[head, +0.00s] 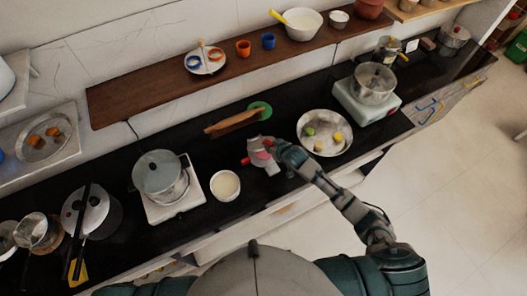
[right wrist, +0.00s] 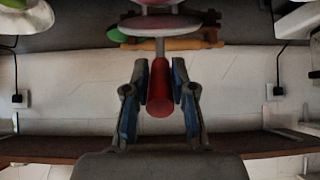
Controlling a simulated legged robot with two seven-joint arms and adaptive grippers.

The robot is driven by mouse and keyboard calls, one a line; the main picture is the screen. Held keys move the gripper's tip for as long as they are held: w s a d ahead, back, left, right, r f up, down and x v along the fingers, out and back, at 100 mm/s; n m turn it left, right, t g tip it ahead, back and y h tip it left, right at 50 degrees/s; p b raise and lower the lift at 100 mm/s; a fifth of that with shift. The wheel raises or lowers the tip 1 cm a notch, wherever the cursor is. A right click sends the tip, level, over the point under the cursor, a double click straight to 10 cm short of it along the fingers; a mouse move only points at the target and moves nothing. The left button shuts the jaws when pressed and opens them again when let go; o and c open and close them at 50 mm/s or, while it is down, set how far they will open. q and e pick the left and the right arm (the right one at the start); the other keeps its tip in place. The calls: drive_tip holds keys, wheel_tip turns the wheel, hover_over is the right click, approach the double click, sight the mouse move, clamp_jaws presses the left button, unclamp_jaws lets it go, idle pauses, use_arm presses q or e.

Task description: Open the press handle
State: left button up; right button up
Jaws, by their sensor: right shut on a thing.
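The press (head: 258,158) is a small grey metal device with red parts, standing on the black counter left of the wide pan. My right gripper (head: 276,147) reaches it from the right in the head view. In the right wrist view, the red press handle (right wrist: 160,90) hangs on a pale rod below a pinkish disc. My right gripper (right wrist: 160,98) has its two fingers closed around the handle, one on each side. Much of the press is hidden or outside the right wrist view. My left gripper is not in view.
A wide pan (head: 306,123) with small coloured pieces lies right of the press. A white bowl (head: 225,197) and a lidded pot (head: 160,183) stand to the left. A rolling pin (head: 233,122) and a green disc (head: 263,105) lie behind. A brown wall shelf (head: 135,101) runs above.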

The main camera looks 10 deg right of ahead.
sight(268, 141)
drive_tip(key=shift+r, duration=0.1)
drive_tip(key=shift+w+a+r, duration=0.3)
drive_tip(key=shift+w+r, duration=0.25)
drive_tip(key=shift+w, duration=0.1)
drive_tip(key=shift+w+a+r, duration=0.25)
drive_tip(key=shift+w+r, duration=0.3)
drive_tip(key=shift+w, duration=0.05)
drive_tip(key=shift+w+a+r, duration=0.1)
drive_tip(key=shift+w+r, duration=0.15)
drive_tip(key=shift+w, duration=0.05)
drive_tip(key=shift+w+a+r, duration=0.25)
drive_tip(key=shift+w+r, duration=0.1)
drive_tip(key=shift+w, duration=0.2)
drive_tip(key=shift+w+a+r, duration=0.2)
drive_tip(key=shift+w+r, duration=0.15)
drive_tip(key=shift+w, duration=0.35)
drive_tip(key=shift+w+a+r, duration=0.15)
drive_tip(key=shift+w+r, duration=0.05)
drive_tip(key=shift+w+a+r, duration=0.25)
drive_tip(key=shift+w, duration=0.35)
drive_tip(key=shift+w+a+r, duration=0.2)
drive_tip(key=shift+w+a, duration=0.05)
drive_tip(key=shift+w, duration=0.35)
